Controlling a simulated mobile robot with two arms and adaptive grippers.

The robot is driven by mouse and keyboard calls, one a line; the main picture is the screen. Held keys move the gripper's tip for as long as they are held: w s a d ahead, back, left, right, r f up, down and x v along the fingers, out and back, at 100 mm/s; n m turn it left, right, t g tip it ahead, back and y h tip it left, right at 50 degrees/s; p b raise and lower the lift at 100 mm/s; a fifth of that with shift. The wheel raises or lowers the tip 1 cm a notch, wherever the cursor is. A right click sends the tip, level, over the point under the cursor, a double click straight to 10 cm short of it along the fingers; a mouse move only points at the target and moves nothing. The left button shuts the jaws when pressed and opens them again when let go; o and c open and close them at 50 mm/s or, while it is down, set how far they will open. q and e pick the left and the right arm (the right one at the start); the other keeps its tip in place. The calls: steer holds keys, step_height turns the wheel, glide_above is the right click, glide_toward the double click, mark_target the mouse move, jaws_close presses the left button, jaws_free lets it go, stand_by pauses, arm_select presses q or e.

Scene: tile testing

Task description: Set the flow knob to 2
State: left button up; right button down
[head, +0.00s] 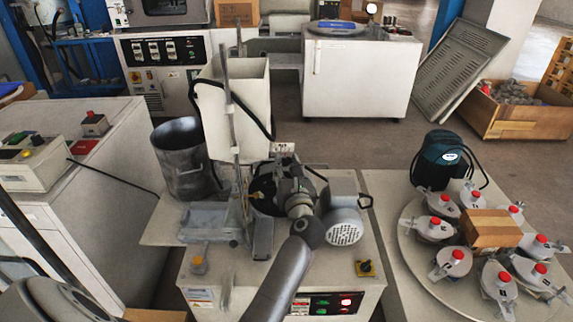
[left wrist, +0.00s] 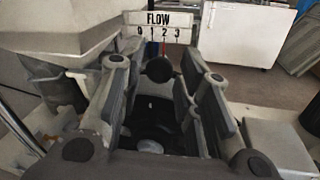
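The flow label plate (left wrist: 158,27) reads FLOW with 0, 1, 2 and 3, in the left wrist view; it shows small in the head view (head: 283,148). Below it is a dark round knob (left wrist: 159,69). The knob's pointer and setting cannot be made out. My left gripper (left wrist: 158,80) is open, with one finger left and one right of the knob in the picture and gaps visible on both sides. In the head view my left gripper (head: 284,180) reaches over the machine and hides the knob.
A tall white hopper (head: 235,105) and a metal bucket (head: 185,158) stand left of my gripper. A thin upright rod is close beside it. A grey motor (head: 344,228) is at right. A round table (head: 415,245) with several red-topped jars stands further right.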

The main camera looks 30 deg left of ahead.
arm_select(q)
step_height(320, 180, up, 10)
stand_by(0.5)
stand_by(0.4)
